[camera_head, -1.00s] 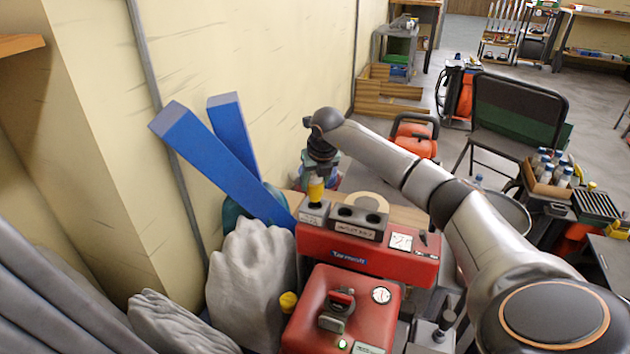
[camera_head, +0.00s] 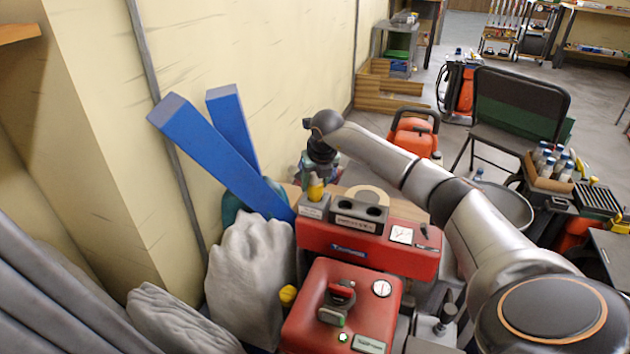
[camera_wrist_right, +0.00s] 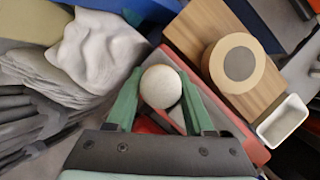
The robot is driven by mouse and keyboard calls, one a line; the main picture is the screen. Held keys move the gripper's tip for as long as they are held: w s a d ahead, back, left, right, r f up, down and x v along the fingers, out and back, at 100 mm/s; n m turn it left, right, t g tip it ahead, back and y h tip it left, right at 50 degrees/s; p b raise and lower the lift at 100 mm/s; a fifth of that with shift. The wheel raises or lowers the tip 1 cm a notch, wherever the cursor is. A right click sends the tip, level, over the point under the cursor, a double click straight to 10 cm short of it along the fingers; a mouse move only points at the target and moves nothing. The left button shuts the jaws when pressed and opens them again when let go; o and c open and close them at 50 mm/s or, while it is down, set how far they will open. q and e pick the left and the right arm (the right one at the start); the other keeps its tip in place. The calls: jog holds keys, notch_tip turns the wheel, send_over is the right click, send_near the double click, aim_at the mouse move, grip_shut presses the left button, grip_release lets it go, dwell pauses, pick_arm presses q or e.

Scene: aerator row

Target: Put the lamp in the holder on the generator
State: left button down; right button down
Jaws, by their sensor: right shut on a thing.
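The lamp (camera_head: 316,188) shows as a yellow piece below my right gripper (camera_head: 319,170). It stands upright at the small grey labelled holder (camera_head: 314,207) on the left of the red generator (camera_head: 330,235). I cannot tell whether it is fully seated. In the right wrist view the round whitish end of the lamp (camera_wrist_right: 161,87) lies between the green fingers of my right gripper (camera_wrist_right: 160,95), which is shut on it. The fingers hide part of the lamp. My left gripper is not in view.
A grey two-hole block (camera_head: 359,212) stands right of the holder. A roll of tape (camera_head: 370,193) lies on a wooden board behind. Blue beams (camera_head: 215,158) lean on the wall at left. A grey sack (camera_head: 247,280) stands left of the generator.

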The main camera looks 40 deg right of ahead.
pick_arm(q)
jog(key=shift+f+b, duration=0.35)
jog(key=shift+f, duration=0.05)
pick_arm(e)
jog(key=shift+f, duration=0.8)
jog(key=shift+c, duration=1)
grip_release()
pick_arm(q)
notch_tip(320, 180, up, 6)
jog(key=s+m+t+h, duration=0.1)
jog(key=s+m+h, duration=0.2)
pick_arm(e)
jog(key=p+v, duration=0.1)
jog(key=v, duration=0.5)
jog(key=shift+p, duration=0.4)
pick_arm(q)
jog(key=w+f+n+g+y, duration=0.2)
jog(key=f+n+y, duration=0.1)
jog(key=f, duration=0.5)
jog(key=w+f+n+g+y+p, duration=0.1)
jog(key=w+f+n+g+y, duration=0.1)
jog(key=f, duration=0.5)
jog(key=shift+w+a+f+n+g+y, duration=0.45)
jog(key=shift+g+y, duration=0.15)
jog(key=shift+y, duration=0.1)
pick_arm(e)
jog(key=v, duration=0.6)
jog(key=shift+s+r, duration=0.15)
jog(key=shift+r, duration=0.15)
